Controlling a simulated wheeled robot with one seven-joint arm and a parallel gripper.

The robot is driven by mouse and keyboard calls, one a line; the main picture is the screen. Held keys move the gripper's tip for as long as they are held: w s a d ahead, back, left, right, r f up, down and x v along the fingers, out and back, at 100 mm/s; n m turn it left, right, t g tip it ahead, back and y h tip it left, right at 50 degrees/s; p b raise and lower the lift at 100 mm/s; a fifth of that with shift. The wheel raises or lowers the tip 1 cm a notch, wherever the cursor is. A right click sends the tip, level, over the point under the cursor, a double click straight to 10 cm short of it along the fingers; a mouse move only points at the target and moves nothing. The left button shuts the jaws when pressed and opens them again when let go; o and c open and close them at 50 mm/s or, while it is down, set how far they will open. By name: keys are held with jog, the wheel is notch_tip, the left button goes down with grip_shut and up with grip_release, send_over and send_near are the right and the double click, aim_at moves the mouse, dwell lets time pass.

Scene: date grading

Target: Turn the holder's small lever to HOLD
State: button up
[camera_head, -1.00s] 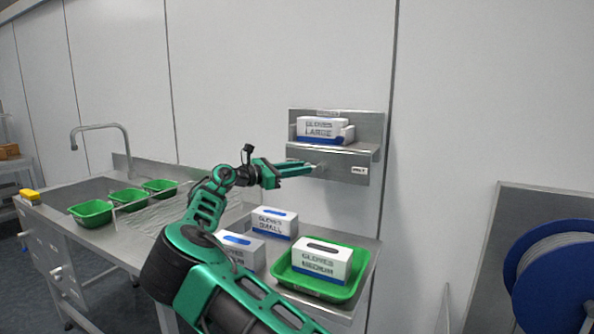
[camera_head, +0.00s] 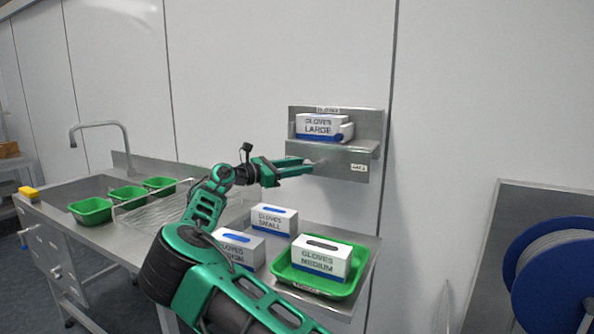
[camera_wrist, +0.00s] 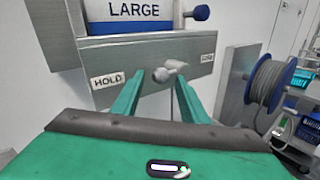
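The steel glove-box holder (camera_head: 360,150) hangs on the wall and carries a GLOVES LARGE box (camera_head: 318,125). In the wrist view the holder's front plate (camera_wrist: 140,58) has a HOLD label (camera_wrist: 107,80) at left and another label (camera_wrist: 207,58) at right, too small to read surely. The small grey lever (camera_wrist: 171,70) sits between the labels, its end pointing right, away from HOLD. My gripper (camera_wrist: 158,84) is open, one finger on each side of the lever, with gaps showing. It also shows in front of the holder in the head view (camera_head: 307,166).
Below, a steel bench holds a GLOVES SMALL box (camera_head: 274,220), another glove box (camera_head: 240,250) and a green tray (camera_head: 345,290) with a GLOVES MEDIUM box (camera_head: 320,258). A blue reel (camera_head: 550,270) stands at right. The wall around the holder is clear.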

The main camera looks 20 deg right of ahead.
jog(key=a, duration=1)
jog(key=shift+s+a, duration=0.25)
jog(key=shift+s, duration=0.05)
jog(key=shift+f, duration=0.1)
